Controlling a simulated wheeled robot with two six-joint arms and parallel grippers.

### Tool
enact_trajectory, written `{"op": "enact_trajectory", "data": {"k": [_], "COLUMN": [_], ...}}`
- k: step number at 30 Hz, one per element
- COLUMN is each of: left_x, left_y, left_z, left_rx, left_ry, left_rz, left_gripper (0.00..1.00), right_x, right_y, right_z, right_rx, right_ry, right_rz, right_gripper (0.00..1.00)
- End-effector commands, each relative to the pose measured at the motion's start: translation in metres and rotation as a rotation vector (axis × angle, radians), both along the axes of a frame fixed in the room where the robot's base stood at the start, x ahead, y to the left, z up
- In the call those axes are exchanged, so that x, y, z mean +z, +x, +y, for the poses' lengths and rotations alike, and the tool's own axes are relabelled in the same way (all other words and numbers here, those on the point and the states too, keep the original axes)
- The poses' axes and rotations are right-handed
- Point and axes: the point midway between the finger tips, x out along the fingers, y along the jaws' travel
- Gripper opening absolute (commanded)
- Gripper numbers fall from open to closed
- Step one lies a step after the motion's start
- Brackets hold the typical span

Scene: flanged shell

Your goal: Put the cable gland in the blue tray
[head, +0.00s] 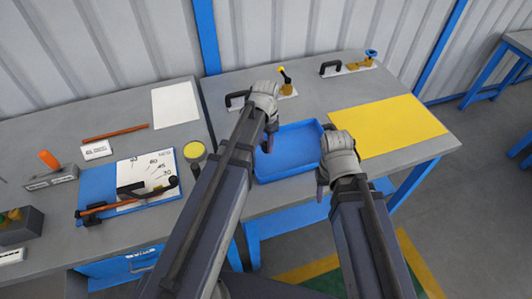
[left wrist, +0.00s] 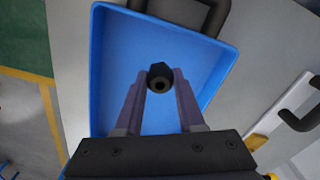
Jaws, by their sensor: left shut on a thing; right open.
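The black cable gland (left wrist: 160,76), with a round hole facing the camera, is held between the tips of my left gripper (left wrist: 161,84). In the left wrist view it appears over the floor of the blue tray (left wrist: 125,45); its height above the tray is hard to tell. In the head view the blue tray (head: 290,162) lies on the right-hand table, and my left gripper (head: 267,145) is over its left part. The gland cannot be made out there. My right gripper (head: 321,186) is open at the tray's right edge, its fingers partly hidden.
A yellow mat (head: 382,124) lies right of the tray. Black-handled fixtures (head: 237,98) (head: 331,67) stand behind it.

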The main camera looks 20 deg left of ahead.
Motion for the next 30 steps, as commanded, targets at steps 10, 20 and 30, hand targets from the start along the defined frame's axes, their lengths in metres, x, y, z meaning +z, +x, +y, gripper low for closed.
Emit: {"op": "enact_trajectory", "data": {"k": [10, 20, 30], "left_x": [-0.037, -0.037, -0.039], "left_y": [0.0, 0.0, 0.0], "left_z": [0.0, 0.0, 0.0], "left_rx": [0.0, 0.0, 0.0], "left_ry": [0.0, 0.0, 0.0], "left_rz": [0.0, 0.0, 0.0], "left_gripper": [0.0, 0.0, 0.61], "right_x": [-0.037, -0.037, -0.039], "right_y": [0.0, 0.0, 0.0], "right_z": [0.0, 0.0, 0.0], "right_rx": [0.0, 0.0, 0.0], "right_ry": [0.0, 0.0, 0.0], "right_rz": [0.0, 0.0, 0.0], "right_gripper": [0.5, 0.5, 0.5]}}
